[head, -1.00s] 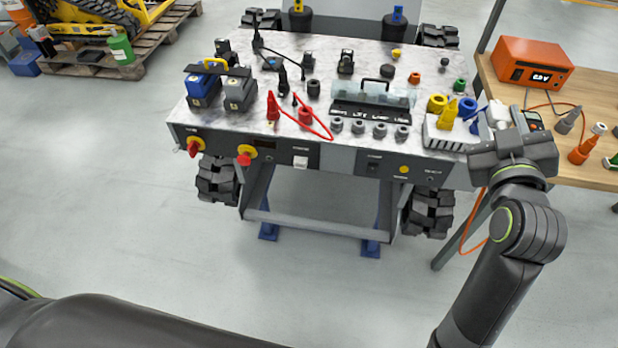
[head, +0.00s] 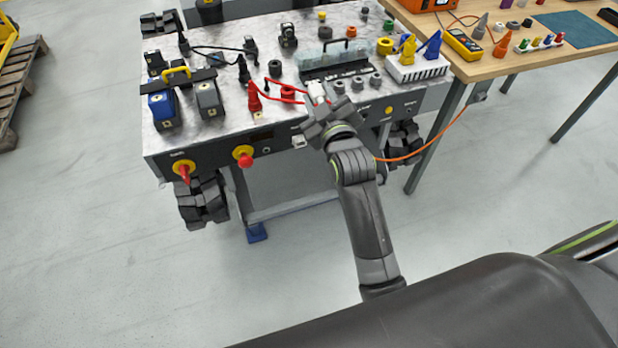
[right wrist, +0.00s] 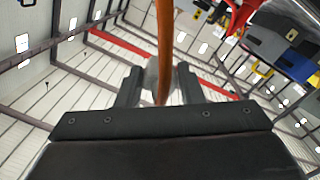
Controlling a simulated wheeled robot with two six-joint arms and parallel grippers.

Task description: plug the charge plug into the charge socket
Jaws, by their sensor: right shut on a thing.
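My right gripper (head: 322,112) is shut on the charge plug (head: 317,92), a pale, small body at its tips above the carrier's front edge. The orange cable (head: 420,154) runs from the wrist to the workbench. In the right wrist view the cable (right wrist: 165,45) passes between the fingers (right wrist: 158,88), and the plug is mostly hidden behind it. A small white fitting (head: 299,141) sits on the carrier's dark front panel, left of and below the gripper. It may be the charge socket; its label is too small to read. The plug and this fitting are apart. My left gripper is out of view.
The carrier's marble-look top (head: 215,118) holds blue and grey battery-like blocks, a red cable (head: 275,97), knobs and a clear-covered block (head: 335,62). A yellow-red switch (head: 243,156) juts from the front panel. The wooden workbench (head: 500,66) stands right. Floor in front is clear.

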